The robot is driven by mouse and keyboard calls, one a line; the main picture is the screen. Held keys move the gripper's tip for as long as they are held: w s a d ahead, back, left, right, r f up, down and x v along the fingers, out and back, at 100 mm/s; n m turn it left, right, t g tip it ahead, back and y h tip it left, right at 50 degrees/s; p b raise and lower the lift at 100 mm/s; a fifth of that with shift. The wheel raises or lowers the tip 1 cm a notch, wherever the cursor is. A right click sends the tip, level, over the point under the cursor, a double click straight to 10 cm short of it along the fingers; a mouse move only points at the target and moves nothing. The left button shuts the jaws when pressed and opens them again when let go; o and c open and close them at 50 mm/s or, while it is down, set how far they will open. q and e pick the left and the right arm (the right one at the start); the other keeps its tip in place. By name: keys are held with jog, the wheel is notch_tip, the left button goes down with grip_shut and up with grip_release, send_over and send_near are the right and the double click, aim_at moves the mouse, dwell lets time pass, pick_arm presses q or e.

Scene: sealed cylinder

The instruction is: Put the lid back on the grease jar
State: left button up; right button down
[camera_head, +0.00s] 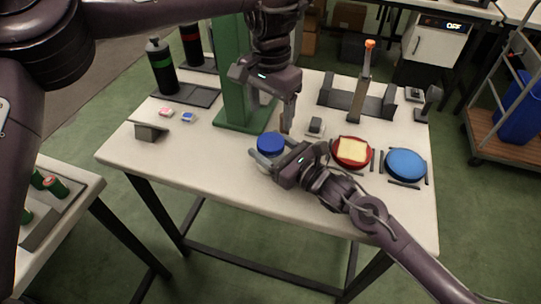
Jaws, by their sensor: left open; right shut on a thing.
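A small jar with a blue lid (270,142) stands near the middle of the white table; the lid appears to sit on top of it. The pale jar body (262,159) is mostly hidden by my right gripper (270,161), which is shut around it from the front right. My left gripper (287,117) is open and points down, just behind and right of the lid, apart from it. Whether the lid is fully seated cannot be told.
A green column (233,75) stands behind the jar. A red dish with a yellow block (352,151) and a blue round pad (405,164) lie to the right. A grey stand with an orange-tipped post (362,85) is behind them. The table's left front (200,165) is clear.

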aim_at(270, 141)
pick_arm(q)
jog(key=shift+f, duration=4.05)
jog(key=c, duration=0.9)
jog(key=m, duration=0.6)
jog(key=shift+m, duration=0.3)
jog(key=o, duration=1.1)
